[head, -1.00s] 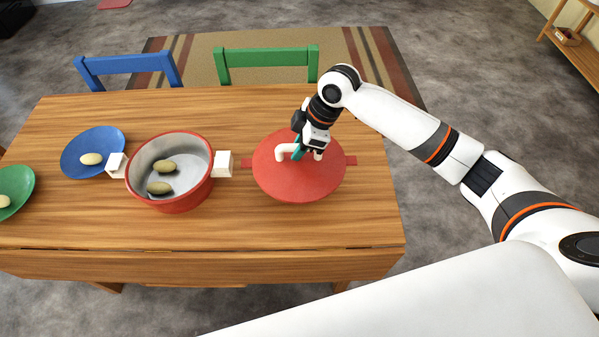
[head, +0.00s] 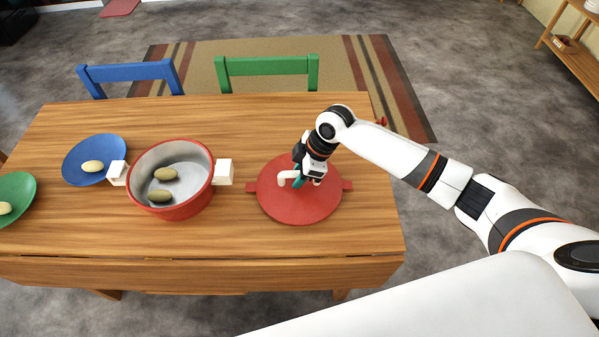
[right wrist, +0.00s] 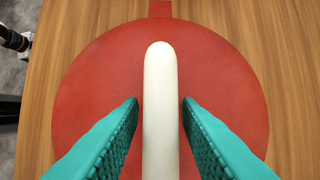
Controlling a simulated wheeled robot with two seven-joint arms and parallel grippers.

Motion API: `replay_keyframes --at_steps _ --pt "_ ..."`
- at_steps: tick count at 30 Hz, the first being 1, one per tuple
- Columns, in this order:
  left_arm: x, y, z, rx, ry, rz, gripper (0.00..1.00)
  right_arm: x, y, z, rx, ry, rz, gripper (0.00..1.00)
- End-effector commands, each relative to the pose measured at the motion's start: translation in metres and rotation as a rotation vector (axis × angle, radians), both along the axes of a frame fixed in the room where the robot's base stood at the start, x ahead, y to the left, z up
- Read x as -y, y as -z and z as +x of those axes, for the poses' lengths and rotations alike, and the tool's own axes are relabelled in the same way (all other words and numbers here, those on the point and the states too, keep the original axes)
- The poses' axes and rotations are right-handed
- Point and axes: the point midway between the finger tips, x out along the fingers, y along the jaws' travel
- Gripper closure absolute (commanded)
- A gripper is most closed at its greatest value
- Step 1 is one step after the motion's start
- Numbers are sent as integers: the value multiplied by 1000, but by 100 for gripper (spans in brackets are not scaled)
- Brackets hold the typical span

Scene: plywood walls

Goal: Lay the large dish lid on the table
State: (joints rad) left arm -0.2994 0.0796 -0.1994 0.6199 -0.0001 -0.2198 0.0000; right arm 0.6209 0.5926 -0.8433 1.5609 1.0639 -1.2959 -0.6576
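The large red dish lid (head: 300,209) appears to lie flat on the wooden table (head: 225,235), right of the pot. Its white handle (head: 286,177) stands up from the middle. My right gripper (head: 301,180) is over the lid with its teal fingers down around the handle. In the right wrist view, the handle (right wrist: 160,110) runs between the fingertips (right wrist: 160,101), with a narrow gap on each side. My left gripper is not in view.
A red pot (head: 205,190) with white handles holds two potato-like items. A blue plate (head: 108,148) and a green plate (head: 22,187) stand at the left, each with one item. Blue (head: 125,70) and green (head: 267,65) chairs are behind the table. The table's right front is clear.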

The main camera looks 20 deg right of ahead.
Motion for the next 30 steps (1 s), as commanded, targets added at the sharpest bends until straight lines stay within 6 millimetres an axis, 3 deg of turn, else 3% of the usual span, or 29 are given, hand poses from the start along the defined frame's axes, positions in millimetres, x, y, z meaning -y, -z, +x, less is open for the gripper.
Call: replay_keyframes --at_steps 13,30 --pt "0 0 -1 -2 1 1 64 2 -8 0 2 1 0 61" --pt "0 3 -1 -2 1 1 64 40 -104 -11 2 1 0 61"
